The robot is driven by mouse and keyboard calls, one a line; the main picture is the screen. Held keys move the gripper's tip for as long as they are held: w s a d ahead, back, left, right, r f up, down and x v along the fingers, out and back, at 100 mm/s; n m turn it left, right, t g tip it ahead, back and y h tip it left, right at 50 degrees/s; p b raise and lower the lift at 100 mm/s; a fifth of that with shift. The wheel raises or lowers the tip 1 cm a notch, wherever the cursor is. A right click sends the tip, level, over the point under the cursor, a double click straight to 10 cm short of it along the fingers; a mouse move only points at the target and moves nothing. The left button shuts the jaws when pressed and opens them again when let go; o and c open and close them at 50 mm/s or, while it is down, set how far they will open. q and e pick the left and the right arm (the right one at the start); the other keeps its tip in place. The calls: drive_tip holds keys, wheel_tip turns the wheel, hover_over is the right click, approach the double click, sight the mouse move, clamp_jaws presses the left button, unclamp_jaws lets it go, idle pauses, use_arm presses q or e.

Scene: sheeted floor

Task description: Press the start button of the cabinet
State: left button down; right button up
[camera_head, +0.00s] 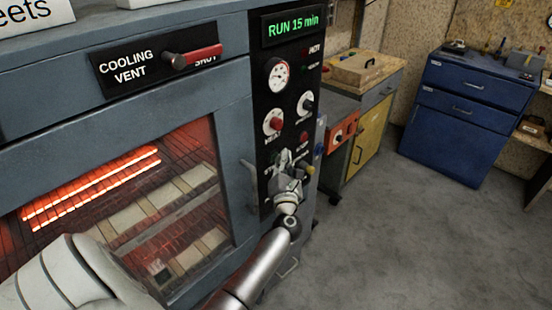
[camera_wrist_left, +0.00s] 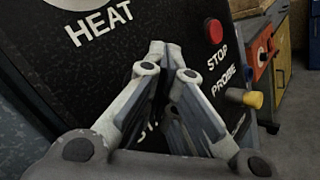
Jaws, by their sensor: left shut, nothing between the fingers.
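The cabinet (camera_head: 233,100) is a grey oven with a glowing heater behind its window. Its black control panel (camera_head: 262,97) carries a green display (camera_head: 291,25) reading "RUN 15 min". My left gripper (camera_head: 286,165) is shut and empty at the lower part of the panel. In the left wrist view the closed fingers (camera_wrist_left: 167,52) cover most of a label beginning "ST", and the start button is hidden behind them. I cannot tell whether the fingertips touch it. The red stop button (camera_wrist_left: 213,31) shows to their right. My right gripper is out of view.
A red-handled cooling vent lever (camera_head: 197,56) sits above the window. A yellow probe knob (camera_wrist_left: 253,99) is close to the right of my fingers. A door handle (camera_head: 250,185) stands left of the panel. A blue drawer cabinet (camera_head: 465,105) stands across open grey floor.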

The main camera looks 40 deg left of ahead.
use_arm(q)
drive_tip(key=shift+s+d, duration=0.1)
drive_tip(key=shift+d, duration=0.65)
drive_tip(key=shift+d, duration=0.1)
drive_tip(key=shift+s+d, duration=0.2)
drive_tip(key=shift+d, duration=2.2)
